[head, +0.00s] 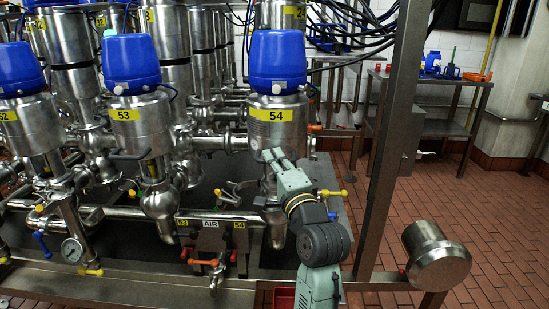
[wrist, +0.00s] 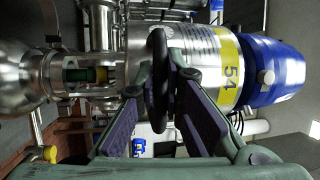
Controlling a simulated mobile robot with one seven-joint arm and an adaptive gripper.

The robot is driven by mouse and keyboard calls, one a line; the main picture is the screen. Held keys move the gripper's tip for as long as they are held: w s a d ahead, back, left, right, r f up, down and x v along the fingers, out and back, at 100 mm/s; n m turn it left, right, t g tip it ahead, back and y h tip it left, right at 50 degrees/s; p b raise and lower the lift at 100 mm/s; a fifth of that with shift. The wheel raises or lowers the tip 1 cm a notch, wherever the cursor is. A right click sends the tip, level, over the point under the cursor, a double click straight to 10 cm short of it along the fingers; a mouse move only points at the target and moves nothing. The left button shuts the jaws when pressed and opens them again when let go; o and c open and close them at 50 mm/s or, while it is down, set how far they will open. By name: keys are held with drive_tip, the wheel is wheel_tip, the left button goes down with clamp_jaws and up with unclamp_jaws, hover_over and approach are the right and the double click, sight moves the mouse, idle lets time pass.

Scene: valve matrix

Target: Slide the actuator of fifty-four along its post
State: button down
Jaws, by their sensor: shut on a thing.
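The actuator of fifty-four (head: 278,135) is a steel cylinder with a blue cap (head: 278,62) and a yellow 54 label. It stands upright over its valve at the right end of the front row. In the wrist view the actuator (wrist: 195,45) lies sideways, with its blue cap to the right. My gripper (head: 272,156) reaches its lower front from below right. In the wrist view my gripper (wrist: 161,82) is shut on a dark handle (wrist: 158,65) at the actuator's lower end. An open section with a stem and a green-yellow part (wrist: 88,75) shows below the actuator.
Actuator 53 (head: 134,125) and actuator 52 (head: 28,125) stand to the left. A steel frame post (head: 388,140) rises close to the right of my arm. A yellow-handled valve (head: 330,194) sits beside my arm. Tiled floor (head: 470,220) is free further right.

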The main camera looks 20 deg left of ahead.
drive_tip(key=shift+f, duration=0.4)
drive_tip(key=c, duration=2)
unclamp_jaws()
drive_tip(key=o, duration=0.3)
drive_tip(key=shift+r, duration=0.15)
drive_tip(key=v, duration=0.7)
drive_tip(key=shift+s+d, duration=0.15)
drive_tip(key=shift+d, duration=0.05)
